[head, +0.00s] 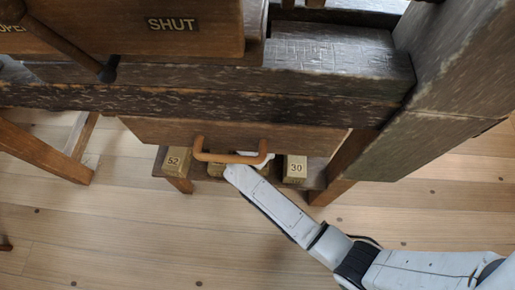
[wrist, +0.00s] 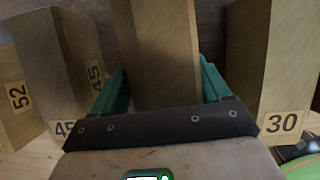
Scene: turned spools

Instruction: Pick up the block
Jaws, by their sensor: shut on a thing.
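A tall wooden block (wrist: 158,40) stands between the teal fingers of my gripper (wrist: 163,75) in the wrist view. The fingers are shut on its sides, and the dark gripper bar hides its lower end and any number there. Block 30 (wrist: 272,65) is to the right; block 45 (wrist: 58,70) is to the left, with block 52 (wrist: 18,95) beyond it. In the head view, blocks 52 (head: 176,162) and 30 (head: 295,168) show on a low shelf. My gripper is mostly hidden there under the drawer handle.
An orange-brown handle (head: 232,157) on a wooden drawer front (head: 300,138) hangs just above my wrist. A heavy dark beam (head: 200,103) runs above it, and a thick post (head: 455,75) stands at the right. The plank floor in front (head: 130,235) is clear.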

